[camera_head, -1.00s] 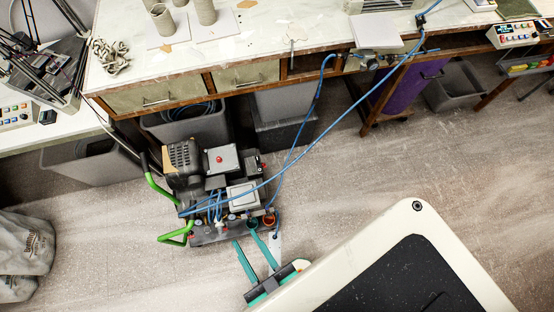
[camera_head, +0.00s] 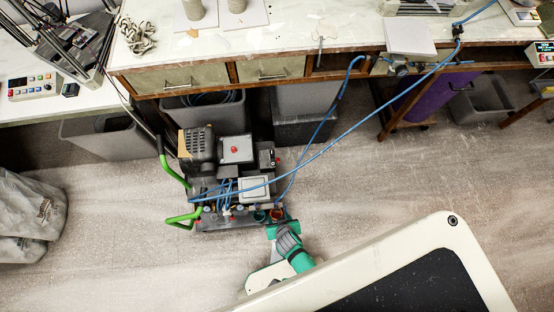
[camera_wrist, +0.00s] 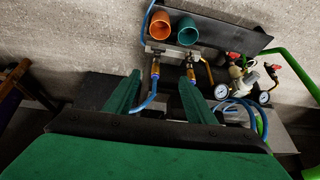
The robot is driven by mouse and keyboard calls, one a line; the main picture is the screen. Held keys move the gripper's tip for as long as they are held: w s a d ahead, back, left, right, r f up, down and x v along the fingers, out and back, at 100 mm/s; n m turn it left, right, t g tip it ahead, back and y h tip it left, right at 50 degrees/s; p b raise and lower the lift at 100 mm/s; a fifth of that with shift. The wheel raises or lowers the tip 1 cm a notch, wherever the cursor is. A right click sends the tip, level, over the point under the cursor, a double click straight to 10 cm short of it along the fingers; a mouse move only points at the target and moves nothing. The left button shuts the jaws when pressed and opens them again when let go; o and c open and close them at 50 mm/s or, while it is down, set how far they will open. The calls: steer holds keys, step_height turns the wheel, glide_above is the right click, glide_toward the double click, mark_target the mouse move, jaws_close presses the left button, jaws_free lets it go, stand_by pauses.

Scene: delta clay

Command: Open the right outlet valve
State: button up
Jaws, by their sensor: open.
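The compressor (camera_head: 232,178) stands on the floor in front of the bench, an orange cup (camera_head: 277,214) and a teal cup (camera_head: 259,215) at its front edge. In the wrist view the orange cup (camera_wrist: 159,26) and teal cup (camera_wrist: 187,29) sit on a dark plate, in reversed order. A brass fitting (camera_wrist: 155,70) with a blue hose shows below the orange one, between my fingers; another (camera_wrist: 190,66) shows below the teal one. My gripper (camera_wrist: 161,79) is open and empty, fingers pointing at the fittings. In the head view my gripper (camera_head: 280,225) is at the front right edge; its fingertips are hidden.
Gauges (camera_wrist: 233,90) and red-handled parts sit beside the fittings. Green handles (camera_head: 183,220) stick out at the compressor's left. A blue hose (camera_head: 330,150) runs up to the bench (camera_head: 290,50). Bins stand under the bench. Floor (camera_head: 370,190) to the right is clear.

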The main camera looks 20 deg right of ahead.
mark_target(277, 210)
steer(key=w+f, duration=0.2)
steer(key=f, duration=0.5)
steer(key=w+d+f+g, duration=0.1)
steer(key=w+f, duration=0.2)
steer(key=f, duration=0.3)
steer(key=shift+f+m, duration=0.4)
steer(key=shift+c, duration=0.6)
steer(key=c, duration=0.9)
